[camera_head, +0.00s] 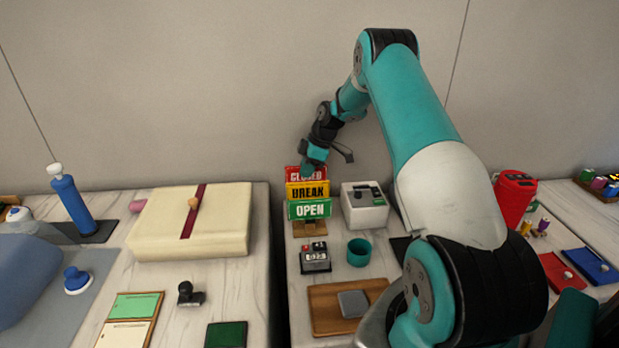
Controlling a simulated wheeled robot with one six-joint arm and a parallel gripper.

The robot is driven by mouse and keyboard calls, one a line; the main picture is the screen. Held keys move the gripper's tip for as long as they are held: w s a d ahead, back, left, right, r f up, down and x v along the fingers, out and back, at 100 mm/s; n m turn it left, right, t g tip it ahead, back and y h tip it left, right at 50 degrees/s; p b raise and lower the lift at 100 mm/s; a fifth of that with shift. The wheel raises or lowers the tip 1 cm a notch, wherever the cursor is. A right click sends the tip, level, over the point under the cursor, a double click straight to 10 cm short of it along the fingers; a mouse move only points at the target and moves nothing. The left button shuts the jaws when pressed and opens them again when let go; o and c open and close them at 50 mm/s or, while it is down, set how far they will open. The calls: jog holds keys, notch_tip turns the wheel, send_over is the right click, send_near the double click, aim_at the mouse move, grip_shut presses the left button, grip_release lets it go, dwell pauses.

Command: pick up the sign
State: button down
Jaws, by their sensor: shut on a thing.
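The sign is a stack of plates: a red CLOSED plate (294,174) at the back and top, a yellow BREAK plate (296,191) in the middle, and a green OPEN plate (309,210) in front. They stand upright above a wooden base (309,228). My gripper (313,167) is at the top of the sign, shut on the red CLOSED plate, and covers part of its upper edge. The fingertips are small and partly hidden. I cannot tell whether the plate is clear of the base.
A white device (364,212) stands close to the right of the sign. A teal cup (359,252), a small counter (315,259) and a wooden tray (325,313) lie in front. A cream box (165,222) is on the left table, across a gap. My arm hides part of the right side.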

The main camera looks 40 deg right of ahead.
jog(key=shift+r+p, duration=0.4)
jog(key=shift+p, duration=0.05)
notch_tip(320, 180, up, 6)
jog(key=shift+r+b, duration=0.1)
jog(key=shift+b, duration=0.8)
jog(key=s+d+b, duration=0.2)
jog(key=s+d, duration=0.1)
jog(key=s, duration=0.5)
jog(key=s+d+b, duration=0.2)
jog(key=s+d, duration=0.2)
jog(key=s, duration=0.4)
jog(key=shift+s+d+r+b, duration=0.15)
jog(key=shift+s+r+b, duration=0.15)
jog(key=shift+b, duration=0.1)
